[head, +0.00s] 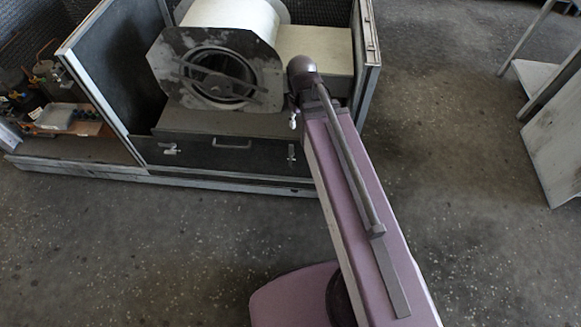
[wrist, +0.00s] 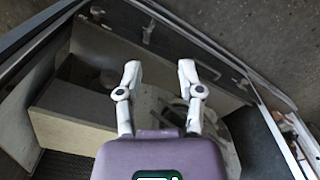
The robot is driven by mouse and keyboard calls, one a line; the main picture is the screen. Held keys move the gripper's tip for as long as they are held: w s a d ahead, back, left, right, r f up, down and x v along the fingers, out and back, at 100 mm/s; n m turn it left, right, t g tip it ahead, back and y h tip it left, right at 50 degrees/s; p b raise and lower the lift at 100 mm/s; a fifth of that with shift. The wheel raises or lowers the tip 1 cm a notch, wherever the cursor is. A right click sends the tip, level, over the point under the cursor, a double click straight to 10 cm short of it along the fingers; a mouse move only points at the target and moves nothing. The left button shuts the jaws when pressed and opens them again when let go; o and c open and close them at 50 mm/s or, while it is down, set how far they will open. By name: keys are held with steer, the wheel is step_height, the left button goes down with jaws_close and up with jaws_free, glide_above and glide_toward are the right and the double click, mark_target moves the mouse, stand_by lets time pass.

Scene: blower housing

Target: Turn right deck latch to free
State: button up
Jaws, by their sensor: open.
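The right deck latch (head: 292,153) is a small piece on the right end of the dark front deck panel (head: 200,155). It looks roughly upright in the head view. In the wrist view the latch (wrist: 148,34) shows beyond the fingertips, near the top. The left deck latch (head: 170,149) sits at the panel's left end and lies roughly level. My gripper (head: 293,122) is above the right latch in the head view, mostly hidden by my arm. In the wrist view my gripper (wrist: 159,74) has two white fingers apart, with nothing held between them.
A bar handle (head: 232,146) is mid-panel. The blower housing (head: 215,70) with its round opening stands behind the panel. The cabinet's right side wall (head: 367,55) rises close to my arm. Tools and parts (head: 60,115) lie at left. Floor in front is clear.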

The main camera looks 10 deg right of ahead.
mark_target(290, 161)
steer(key=shift+w+f+n+b, duration=1.85)
steer(key=shift+w+f+b, duration=0.2)
steer(key=shift+f+b, duration=2.4)
steer(key=shift+w+f+n+b, duration=2)
steer(key=shift+f+b, duration=2.2)
steer(key=shift+f, duration=0.5)
steer(key=shift+w+f+n+b, duration=1.75)
steer(key=shift+w+f+b, duration=0.4)
steer(key=shift+f+b, duration=2.3)
steer(key=shift+f, duration=0.1)
steer(key=shift+f, duration=0.2)
step_height(290, 161, down, 13)
steer(key=b, duration=1.3)
steer(key=shift+f, duration=0.2)
